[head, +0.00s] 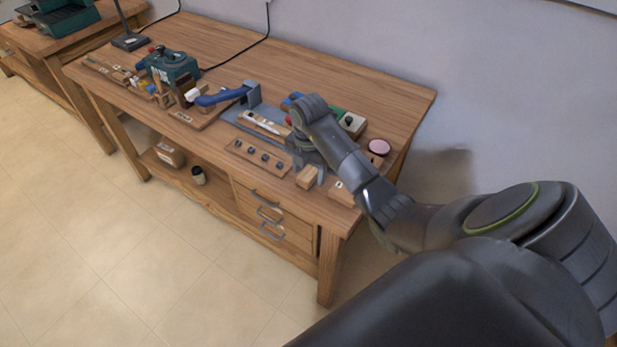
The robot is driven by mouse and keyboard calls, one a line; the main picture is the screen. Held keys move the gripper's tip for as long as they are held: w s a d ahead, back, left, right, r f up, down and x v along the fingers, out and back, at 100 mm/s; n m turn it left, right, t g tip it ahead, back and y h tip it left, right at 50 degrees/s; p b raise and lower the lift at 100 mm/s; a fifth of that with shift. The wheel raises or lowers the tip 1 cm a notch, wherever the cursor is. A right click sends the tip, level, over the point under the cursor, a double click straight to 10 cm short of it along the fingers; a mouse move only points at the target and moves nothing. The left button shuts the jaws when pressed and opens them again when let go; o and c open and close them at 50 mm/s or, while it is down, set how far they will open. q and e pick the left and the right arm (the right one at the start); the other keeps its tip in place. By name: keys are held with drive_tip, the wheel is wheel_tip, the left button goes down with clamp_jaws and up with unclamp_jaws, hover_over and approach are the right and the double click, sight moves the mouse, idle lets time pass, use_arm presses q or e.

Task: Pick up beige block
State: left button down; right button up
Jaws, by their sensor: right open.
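A small beige wooden block (307,177) lies on the workbench close to its front edge, right of the strip with dark round knobs. My right gripper (310,168) points down right at the block, its dark fingers by the block's far side. The right gripper is open. From this angle I cannot tell whether the block is between the fingers or just in front of them. My left gripper is not in view.
The wooden workbench (400,95) carries a knobbed strip (258,154) left of the block and another wooden piece (341,194) to its right. A pink round item (379,147), a blue-handled tool (222,97) and a green machine (172,66) stand farther back.

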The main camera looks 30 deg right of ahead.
sight(309, 173)
drive_tip(key=shift+f, duration=0.45)
drive_tip(key=c, duration=1.1)
drive_tip(key=shift+w+r, duration=0.1)
drive_tip(key=shift+r, duration=1.5)
wheel_tip(309, 173, up, 6)
drive_tip(key=p, duration=0.4)
drive_tip(key=shift+f, duration=0.2)
drive_tip(key=shift+r+p, duration=0.65)
drive_tip(key=shift+p, duration=0.2)
